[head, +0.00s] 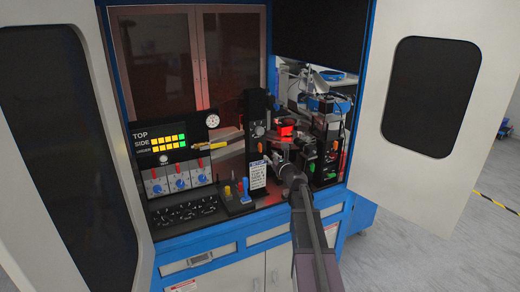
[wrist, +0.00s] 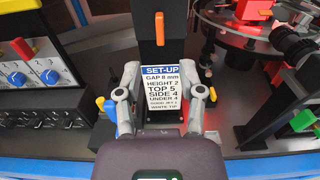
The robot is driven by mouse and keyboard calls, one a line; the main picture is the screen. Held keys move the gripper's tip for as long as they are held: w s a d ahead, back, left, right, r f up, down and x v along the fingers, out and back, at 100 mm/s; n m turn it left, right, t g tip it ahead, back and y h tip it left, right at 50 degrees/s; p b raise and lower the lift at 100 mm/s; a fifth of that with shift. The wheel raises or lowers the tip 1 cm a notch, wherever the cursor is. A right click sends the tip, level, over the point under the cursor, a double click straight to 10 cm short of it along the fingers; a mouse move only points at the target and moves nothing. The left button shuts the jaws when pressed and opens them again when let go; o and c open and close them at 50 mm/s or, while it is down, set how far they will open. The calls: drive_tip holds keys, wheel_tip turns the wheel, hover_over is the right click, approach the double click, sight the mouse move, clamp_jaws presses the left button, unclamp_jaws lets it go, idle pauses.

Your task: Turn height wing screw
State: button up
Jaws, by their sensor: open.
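A black upright column (head: 258,115) stands in the machine and carries a round grey knob (head: 259,130). In the wrist view the column (wrist: 148,30) carries a small orange upright piece (wrist: 160,28). I cannot tell for certain which part is the height wing screw. A white SET-UP card (wrist: 162,90) is on the column's lower front and reads "HEIGHT 2"; the card also shows in the head view (head: 257,174). My gripper (wrist: 162,72) is open and empty, its fingers on either side of the card in the picture. In the head view my gripper (head: 282,165) is right of the column.
A control panel with blue knobs (wrist: 46,77) and red levers is at left. A small stand with colored handles (head: 238,195) is beside the column. A turntable (wrist: 225,22) with a red-lit part and a camera-like cylinder (wrist: 292,45) crowd the right. Cabinet doors stand open.

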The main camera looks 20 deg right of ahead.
sight(261, 148)
drive_tip(key=w, duration=1)
drive_tip(key=shift+a, duration=0.15)
